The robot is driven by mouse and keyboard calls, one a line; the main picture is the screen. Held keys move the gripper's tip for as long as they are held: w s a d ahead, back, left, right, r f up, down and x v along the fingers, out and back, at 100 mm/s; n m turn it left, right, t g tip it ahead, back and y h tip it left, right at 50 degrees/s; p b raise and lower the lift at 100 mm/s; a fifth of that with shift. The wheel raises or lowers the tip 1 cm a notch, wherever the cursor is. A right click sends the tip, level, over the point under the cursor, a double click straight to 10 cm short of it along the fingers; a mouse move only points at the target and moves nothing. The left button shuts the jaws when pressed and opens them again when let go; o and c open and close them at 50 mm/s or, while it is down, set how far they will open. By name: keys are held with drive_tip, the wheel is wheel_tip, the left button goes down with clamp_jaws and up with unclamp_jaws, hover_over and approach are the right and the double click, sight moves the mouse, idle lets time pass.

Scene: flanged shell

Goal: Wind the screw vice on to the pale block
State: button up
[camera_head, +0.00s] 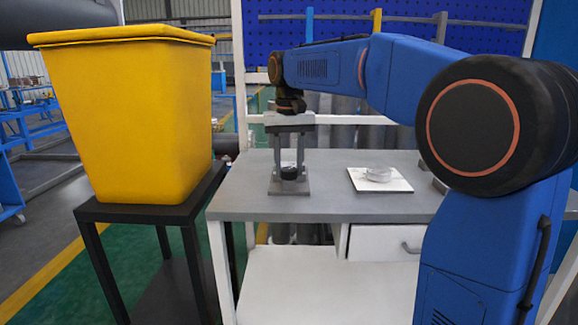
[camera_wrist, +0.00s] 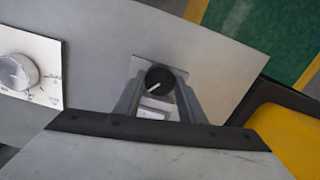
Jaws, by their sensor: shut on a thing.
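The screw vice's black round knob (camera_wrist: 160,79) has a white pointer line, which points to the lower left in the wrist view. My gripper (camera_wrist: 160,85) points down with its two grey fingers on either side of the knob and is shut on it. In the head view my gripper (camera_head: 289,168) stands over the vice, and the dark knob (camera_head: 290,173) shows low between the fingers above a grey base plate (camera_head: 289,188). A pale block (camera_wrist: 156,106) shows beside the knob between the fingers. The gap between vice jaw and block is hidden.
A white plate (camera_head: 397,185) with a clear silvery dial (camera_head: 377,174) lies on the grey table (camera_head: 240,200) to the right. A large yellow bin (camera_head: 130,120) stands on a black stand to the left. Bare tabletop lies between vice and plate.

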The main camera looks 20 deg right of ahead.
sight(289, 169)
drive_tip(key=m, duration=0.7)
drive_tip(key=shift+r, duration=0.1)
idle(0.5)
drive_tip(key=o, duration=1)
drive_tip(key=shift+o, duration=0.2)
wheel_tip(289, 169, up, 17)
drive_tip(key=shift+r, duration=0.15)
